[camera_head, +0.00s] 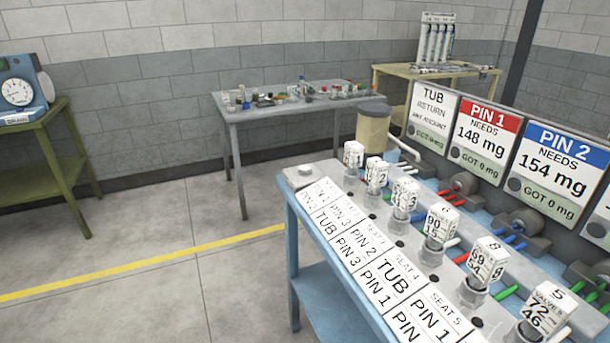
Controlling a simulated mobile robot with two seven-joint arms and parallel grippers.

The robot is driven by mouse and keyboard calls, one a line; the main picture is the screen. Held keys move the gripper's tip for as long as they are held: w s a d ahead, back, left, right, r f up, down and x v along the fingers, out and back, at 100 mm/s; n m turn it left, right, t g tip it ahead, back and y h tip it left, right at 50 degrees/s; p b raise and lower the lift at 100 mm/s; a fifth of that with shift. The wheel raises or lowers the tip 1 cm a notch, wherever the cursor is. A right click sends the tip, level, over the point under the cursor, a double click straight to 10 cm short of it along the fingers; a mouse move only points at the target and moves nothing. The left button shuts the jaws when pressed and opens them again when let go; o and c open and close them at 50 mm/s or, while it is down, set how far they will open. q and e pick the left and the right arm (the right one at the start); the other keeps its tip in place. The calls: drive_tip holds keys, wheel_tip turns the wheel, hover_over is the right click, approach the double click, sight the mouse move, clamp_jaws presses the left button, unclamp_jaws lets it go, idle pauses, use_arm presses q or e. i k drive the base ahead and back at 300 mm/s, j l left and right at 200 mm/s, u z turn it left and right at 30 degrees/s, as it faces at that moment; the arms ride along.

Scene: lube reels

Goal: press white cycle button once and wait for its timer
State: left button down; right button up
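A pale round button-like disc (305,170) sits on a grey plate at the far left corner of the blue bench (291,222). I cannot tell for sure that it is the white cycle button. No timer can be made out. Several white numbered blocks (441,221) stand on clear holders in a row along the bench. Printed white cards (350,249) reading TUB, PIN 1, PIN 2 and PIN 3 lie in front of them. Neither gripper is in view.
Signs behind the bench read TUB return (432,111), PIN 1 (484,139) and PIN 2 (555,168), each "GOT 0 mg". A cluttered grey table (240,113) and a tan bin (373,131) stand behind. A green table (50,160) with a gauge is left. Floor at left is clear.

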sight(304, 169)
drive_tip(key=i+j, duration=0.2)
drive_tip(key=i, duration=0.25)
drive_tip(key=i+j, duration=0.2)
drive_tip(key=i, duration=0.25)
drive_tip(key=i+j, duration=0.15)
drive_tip(key=i, duration=0.3)
drive_tip(key=z, duration=1.45)
